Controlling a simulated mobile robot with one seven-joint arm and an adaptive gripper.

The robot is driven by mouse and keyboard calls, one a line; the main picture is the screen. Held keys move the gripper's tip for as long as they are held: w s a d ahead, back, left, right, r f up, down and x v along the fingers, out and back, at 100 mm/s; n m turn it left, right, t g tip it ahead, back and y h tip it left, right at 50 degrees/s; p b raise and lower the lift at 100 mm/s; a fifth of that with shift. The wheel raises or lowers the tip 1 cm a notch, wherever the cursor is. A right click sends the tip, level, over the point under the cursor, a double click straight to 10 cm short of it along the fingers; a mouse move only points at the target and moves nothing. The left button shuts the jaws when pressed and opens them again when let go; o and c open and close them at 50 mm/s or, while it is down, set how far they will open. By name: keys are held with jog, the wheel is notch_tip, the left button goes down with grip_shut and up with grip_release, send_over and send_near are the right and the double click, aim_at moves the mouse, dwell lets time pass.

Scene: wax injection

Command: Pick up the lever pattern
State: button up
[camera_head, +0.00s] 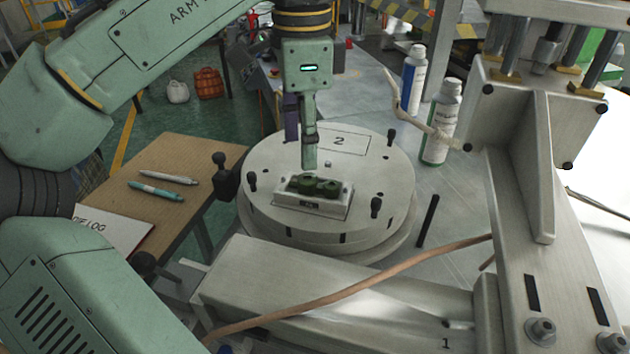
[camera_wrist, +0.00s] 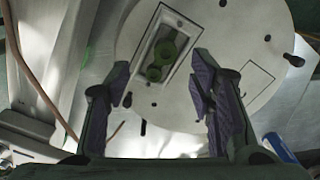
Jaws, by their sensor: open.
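The lever pattern is a dark green part with round bosses (camera_head: 318,186). It sits in a light rectangular die block (camera_head: 312,207) on the round metal plate marked 2. In the wrist view the green pattern (camera_wrist: 163,56) shows two rings and lies in the rectangular recess, beyond the fingertips. My gripper (camera_head: 305,150) points down, above and slightly behind the pattern in the head view. In the wrist view its two purple-padded fingers (camera_wrist: 163,85) are spread wide with nothing between them. In the head view one finger partly hides the other.
The round plate (camera_head: 375,172) carries black knobs (camera_head: 376,207) around its rim. Two bottles (camera_head: 440,122) stand behind it at right. A metal press frame (camera_head: 545,240) fills the right side. A copper-coloured hose (camera_head: 350,291) crosses the front. A wooden desk (camera_head: 190,207) with pens is at left.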

aim_at(308, 179)
jog(key=shift+w+d+f+p, duration=0.1)
jog(key=shift+w+f+p, duration=0.05)
jog(key=shift+f, duration=1)
jog(key=shift+w+d+f+p, duration=0.1)
jog(key=shift+f+p, duration=0.05)
jog(key=shift+f, duration=0.95)
jog(key=shift+w+f+p, duration=0.15)
jog(key=shift+f, duration=1)
jog(key=shift+c, duration=0.5)
jog(key=c, duration=1)
